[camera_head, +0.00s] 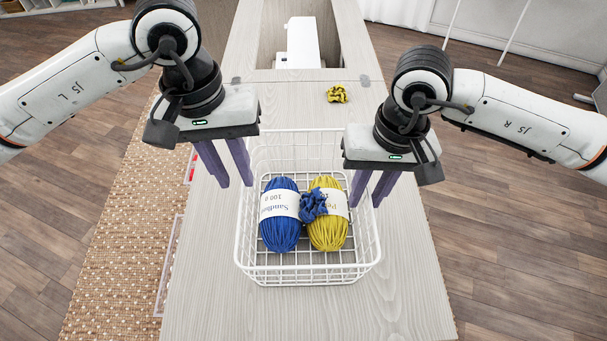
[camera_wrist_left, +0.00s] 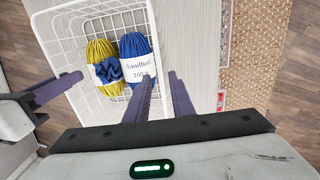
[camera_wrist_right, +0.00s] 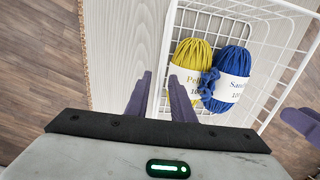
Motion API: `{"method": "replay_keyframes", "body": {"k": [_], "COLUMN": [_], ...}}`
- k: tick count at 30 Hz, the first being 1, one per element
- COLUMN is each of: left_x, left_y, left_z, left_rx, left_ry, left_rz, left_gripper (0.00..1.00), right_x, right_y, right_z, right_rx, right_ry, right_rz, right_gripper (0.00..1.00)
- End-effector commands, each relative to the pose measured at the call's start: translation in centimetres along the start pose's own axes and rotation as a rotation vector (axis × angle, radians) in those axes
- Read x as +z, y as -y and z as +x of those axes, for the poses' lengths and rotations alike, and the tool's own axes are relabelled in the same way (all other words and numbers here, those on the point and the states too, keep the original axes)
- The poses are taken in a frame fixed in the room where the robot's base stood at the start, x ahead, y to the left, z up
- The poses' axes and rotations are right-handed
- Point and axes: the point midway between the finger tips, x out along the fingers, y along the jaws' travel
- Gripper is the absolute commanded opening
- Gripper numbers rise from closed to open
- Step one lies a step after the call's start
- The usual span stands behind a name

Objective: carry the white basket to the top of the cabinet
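The white wire basket (camera_head: 308,275) stands upright on a light wood surface (camera_head: 400,310). In it lie a blue yarn ball (camera_head: 281,238), a yellow yarn ball (camera_head: 328,237) and a dark blue scrunchie (camera_head: 313,205). My left gripper (camera_head: 236,184) is open at the basket's left wall. In the left wrist view its fingers (camera_wrist_left: 162,77) are apart, with the rim seeming to run between them. My right gripper (camera_head: 366,204) is open at the right wall. In the right wrist view its fingers (camera_wrist_right: 160,75) also seem to straddle the rim. Finger contact with the wire is unclear.
A yellow scrunchie (camera_head: 338,94) lies on the wood beyond the basket. Further back, a white machine (camera_head: 301,42) sits in a recess of the cabinet. A woven rug (camera_head: 115,230) lies on the floor at the left. The wood in front of the basket is clear.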

Motion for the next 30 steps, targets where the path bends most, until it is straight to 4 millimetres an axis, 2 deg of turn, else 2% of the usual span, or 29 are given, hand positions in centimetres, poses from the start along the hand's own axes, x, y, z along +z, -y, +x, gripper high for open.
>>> {"method": "replay_keyframes", "body": {"k": [1,6,12,18,30], "left_x": [0.0,0.0,0.0,0.0,0.0], "left_y": [0.0,0.0,0.0,0.0,0.0], "left_z": [0.0,0.0,0.0,0.1,0.0], "left_rx": [0.0,0.0,0.0,0.0,0.0], "left_ry": [0.0,0.0,0.0,0.0,0.0], "left_rz": [0.0,0.0,0.0,0.0,0.0], "left_gripper": [0.22,0.22,0.22,0.22,0.22], "right_x": [-0.1,-0.1,-0.1,0.0,0.0], "right_y": [0.0,0.0,0.0,0.0,0.0], "right_z": [-1.2,-4.9,-8.1,-9.2,-9.2], "right_rx": [0.0,0.001,0.0,0.001,0.001], "right_ry": [-0.004,-0.005,-0.003,-0.001,0.0], "right_rz": [0.001,0.001,0.002,0.002,0.002], "right_gripper": [0.22,0.22,0.22,0.22,0.22]}}
